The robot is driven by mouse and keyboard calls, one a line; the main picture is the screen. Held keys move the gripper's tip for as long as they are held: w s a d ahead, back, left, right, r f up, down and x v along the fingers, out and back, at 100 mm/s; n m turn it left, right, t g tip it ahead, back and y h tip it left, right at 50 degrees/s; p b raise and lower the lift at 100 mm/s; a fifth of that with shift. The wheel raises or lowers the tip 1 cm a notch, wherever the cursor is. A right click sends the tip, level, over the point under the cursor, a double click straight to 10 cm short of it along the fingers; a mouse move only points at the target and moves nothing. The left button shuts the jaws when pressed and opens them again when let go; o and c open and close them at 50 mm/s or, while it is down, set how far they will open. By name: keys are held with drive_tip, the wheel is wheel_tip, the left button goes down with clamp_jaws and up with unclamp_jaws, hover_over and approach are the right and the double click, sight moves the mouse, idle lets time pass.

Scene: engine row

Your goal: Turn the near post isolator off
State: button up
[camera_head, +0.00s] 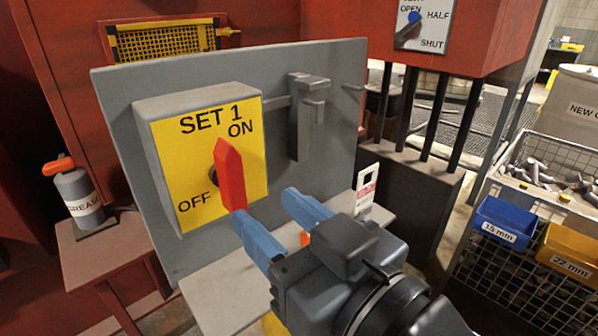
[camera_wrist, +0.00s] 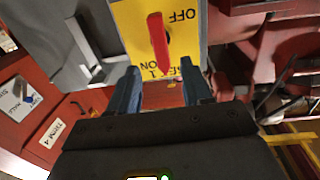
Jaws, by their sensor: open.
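The isolator is a grey box with a yellow face plate (camera_head: 187,150) marked SET 1, ON at upper right and OFF at lower left. Its red handle (camera_head: 231,175) stands nearly upright with its pointed end toward ON. The handle also shows in the wrist view (camera_wrist: 158,40), pointing toward the ON label. My gripper (camera_head: 265,205) is open and empty, in front of the plate and low to the right of the handle. Its left blue finger overlaps the handle's lower end in the head view; I cannot tell if they touch. In the wrist view the handle lies between the fingers' lines.
The box sits on a grey panel (camera_head: 345,75) with a grey bracket (camera_head: 305,115) to its right. A white tag (camera_head: 366,187) stands on the ledge right of my gripper. A grease can (camera_head: 76,195) is at left. Blue (camera_head: 505,222) and yellow bins are at right.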

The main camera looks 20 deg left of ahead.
sight(236, 177)
drive_tip(key=shift+n, duration=0.3)
drive_tip(key=x, duration=0.2)
drive_tip(key=p+x, duration=0.1)
drive_tip(key=x, duration=0.2)
drive_tip(key=r+p+x, duration=0.1)
drive_tip(key=x, duration=0.2)
drive_tip(key=shift+c, duration=0.2)
clamp_jaws()
